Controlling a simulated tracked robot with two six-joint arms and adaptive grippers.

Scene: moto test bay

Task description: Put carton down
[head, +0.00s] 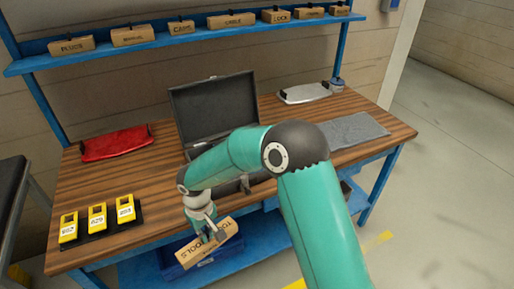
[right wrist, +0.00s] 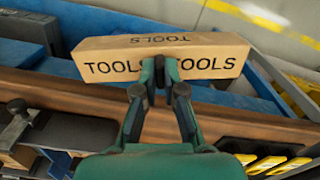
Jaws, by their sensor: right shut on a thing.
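My right gripper (head: 214,234) is shut on a brown carton (head: 192,256) marked TOOLS. It holds the carton tilted, off the front edge of the wooden workbench, with the blue lower part of the bench behind and below it. In the right wrist view the fingers (right wrist: 160,72) grip the middle of the carton (right wrist: 105,63), and its ends stick out on both sides. In the head view a blue bin (head: 172,264) shows partly behind the carton. I cannot tell whether the carton touches it. My left gripper is not in view.
On the workbench (head: 158,185) are an open black case (head: 214,106), a red tray (head: 115,143), a light tray (head: 304,93), a grey cloth (head: 352,130) and yellow numbered blocks (head: 97,218). Several labelled cartons stand on the blue upper shelf (head: 190,38). Floor is clear at right.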

